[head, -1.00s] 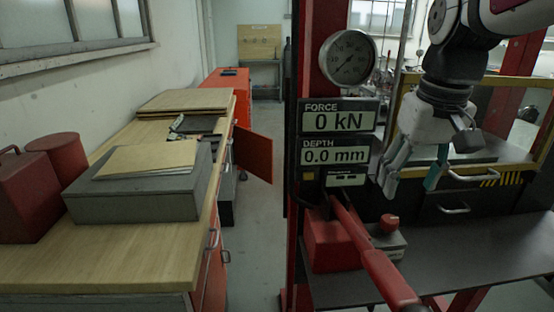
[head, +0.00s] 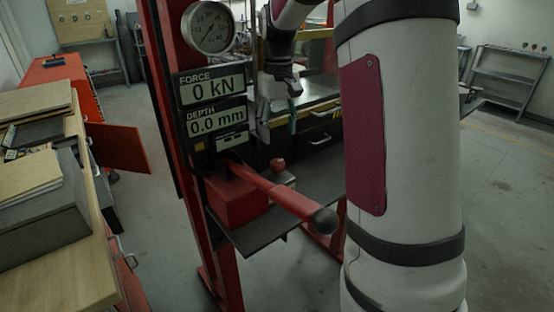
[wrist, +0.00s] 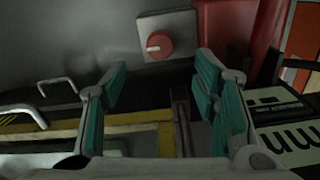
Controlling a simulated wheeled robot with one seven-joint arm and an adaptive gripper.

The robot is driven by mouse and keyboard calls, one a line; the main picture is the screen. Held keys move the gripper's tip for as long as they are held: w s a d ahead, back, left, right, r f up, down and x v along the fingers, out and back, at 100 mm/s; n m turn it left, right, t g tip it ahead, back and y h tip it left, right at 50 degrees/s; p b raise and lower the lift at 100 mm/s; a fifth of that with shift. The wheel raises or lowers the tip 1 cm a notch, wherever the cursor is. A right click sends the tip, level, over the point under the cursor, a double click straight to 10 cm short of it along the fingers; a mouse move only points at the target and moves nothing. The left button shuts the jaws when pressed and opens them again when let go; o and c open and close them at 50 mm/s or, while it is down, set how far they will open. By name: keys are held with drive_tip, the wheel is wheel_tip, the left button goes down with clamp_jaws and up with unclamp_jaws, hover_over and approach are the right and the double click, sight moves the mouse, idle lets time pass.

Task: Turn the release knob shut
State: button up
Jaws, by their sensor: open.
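The red release knob (head: 277,165) sits on a small grey block (head: 286,179) on the dark press shelf, just behind the long red lever. In the wrist view the round knob (wrist: 159,44) shows with a pale pointer mark on its left side, on a square grey plate. My gripper (head: 278,127) is open and empty, above the knob and apart from it. In the wrist view its teal-padded fingers (wrist: 162,72) are spread wide, and the knob lies beyond them, between their tips in the picture.
The red lever (head: 275,192) slants forward over the shelf from a red pump body (head: 237,203). The displays (head: 214,105) read 0 kN and 0.0 mm, below a round gauge (head: 208,27). A wooden bench (head: 75,275) stands at left. Open floor lies at right.

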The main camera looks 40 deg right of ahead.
sight(278, 162)
wheel_tip(278, 162, down, 10)
drive_tip(key=shift+r+p, duration=0.15)
drive_tip(key=shift+p, duration=0.3)
drive_tip(key=c, duration=1.2)
